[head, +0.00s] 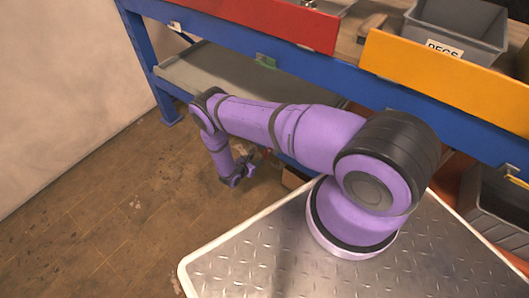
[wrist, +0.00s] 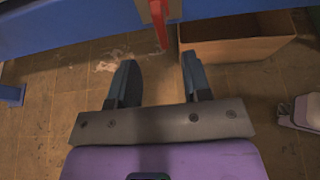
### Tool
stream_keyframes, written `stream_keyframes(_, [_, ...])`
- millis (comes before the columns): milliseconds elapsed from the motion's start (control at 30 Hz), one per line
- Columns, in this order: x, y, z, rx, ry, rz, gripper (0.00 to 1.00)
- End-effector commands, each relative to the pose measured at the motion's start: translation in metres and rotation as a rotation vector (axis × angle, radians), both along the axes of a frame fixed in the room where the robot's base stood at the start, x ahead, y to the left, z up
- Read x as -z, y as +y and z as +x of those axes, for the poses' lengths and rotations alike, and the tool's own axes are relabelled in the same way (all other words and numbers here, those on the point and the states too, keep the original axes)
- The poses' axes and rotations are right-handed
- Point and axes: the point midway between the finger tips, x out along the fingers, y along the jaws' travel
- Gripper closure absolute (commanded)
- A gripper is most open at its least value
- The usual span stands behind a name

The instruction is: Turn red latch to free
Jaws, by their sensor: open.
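A narrow red bar, which looks like the red latch (wrist: 159,24), hangs at the top centre of the wrist view. It is set against the blue beam (wrist: 75,36), and its lower end reaches below the beam's edge. My gripper (wrist: 158,64) is open and empty. In the picture its two dark fingers lie below the bar, one to each side of its line, and do not touch it. In the head view my gripper (head: 239,174) hangs low beside the bench. I cannot clearly make out the latch there.
An open cardboard box (wrist: 238,50) sits on the floor right of my fingers. The blue bench (head: 216,56) carries a red panel (head: 285,22), a yellow panel (head: 445,78) and a grey PEGS bin (head: 455,24). A grey lower shelf (head: 215,75) runs beneath. Floor at left is clear.

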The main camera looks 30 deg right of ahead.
Motion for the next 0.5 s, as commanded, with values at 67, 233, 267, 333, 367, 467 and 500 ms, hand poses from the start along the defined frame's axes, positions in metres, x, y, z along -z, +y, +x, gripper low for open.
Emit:
stream_keyframes(67, [0.005, -0.012, 0.003, 0.005, -0.001, 0.0, 0.56])
stream_keyframes(233, [0.016, -0.038, 0.012, 0.006, -0.001, 0.0, 0.56])
stream_keyframes(267, [0.018, -0.043, 0.014, 0.005, -0.001, 0.0, 0.56])
stream_keyframes(333, [0.022, -0.053, 0.019, 0.007, -0.003, 0.001, 0.56])
stream_keyframes(367, [0.024, -0.057, 0.02, 0.006, -0.002, 0.001, 0.56])
stream_keyframes(467, [0.03, -0.069, 0.024, 0.005, -0.002, 0.002, 0.56])
stream_keyframes(500, [0.031, -0.073, 0.026, 0.004, -0.002, 0.002, 0.56])
